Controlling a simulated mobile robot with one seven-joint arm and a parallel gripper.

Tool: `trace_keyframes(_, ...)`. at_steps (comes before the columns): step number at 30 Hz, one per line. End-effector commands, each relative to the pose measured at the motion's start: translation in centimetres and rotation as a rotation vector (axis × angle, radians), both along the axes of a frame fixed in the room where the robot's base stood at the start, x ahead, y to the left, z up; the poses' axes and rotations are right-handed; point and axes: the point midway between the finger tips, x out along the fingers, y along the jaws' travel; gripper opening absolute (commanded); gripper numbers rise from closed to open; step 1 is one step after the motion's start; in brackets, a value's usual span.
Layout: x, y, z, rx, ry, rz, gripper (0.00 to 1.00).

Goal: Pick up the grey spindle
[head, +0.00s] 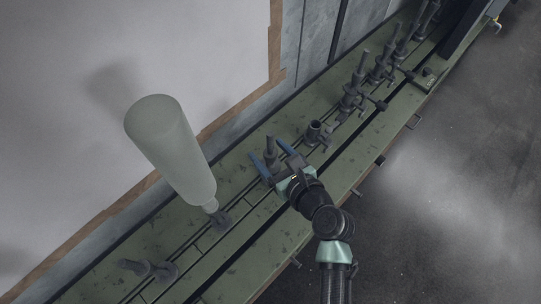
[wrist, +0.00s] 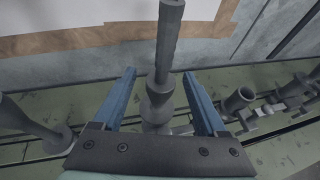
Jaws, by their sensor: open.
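A grey spindle (wrist: 162,60) stands upright in the middle of the wrist view, with a thin shaft above a wider, rounded lower part. My gripper (wrist: 162,98) is open, with one blue finger on each side of the spindle. No finger clearly touches it. The lowest part of the spindle is hidden behind the gripper's dark palm. In the head view the spindle's pointed top (head: 270,145) shows between the fingers of my gripper (head: 274,158).
A green rail bench (head: 105,262) runs along the wall. A large pale bottle (head: 168,145) stands neck-down on a spindle at left. A short hollow spindle (head: 314,130) and several taller ones (head: 352,92) stand to the right. Another spindle (head: 145,268) is at lower left.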

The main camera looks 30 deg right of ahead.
Motion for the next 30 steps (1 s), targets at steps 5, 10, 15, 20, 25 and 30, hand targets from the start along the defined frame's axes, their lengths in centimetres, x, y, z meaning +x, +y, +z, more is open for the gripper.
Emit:
trace_keyframes(5,2.3,0.2,-1.1,0.0,-0.001,0.0,0.75)
trace_keyframes(10,2.8,0.2,-1.3,-0.001,0.0,0.0,0.75)
trace_keyframes(15,2.7,0.2,-1.3,-0.001,0.0,0.0,0.69)
trace_keyframes(20,2.7,0.2,-1.3,-0.001,0.0,0.0,0.41)
trace_keyframes(25,2.7,0.2,-1.3,-0.001,0.0,0.0,0.1)
trace_keyframes(30,2.7,0.2,-1.2,-0.001,0.0,0.0,0.0)
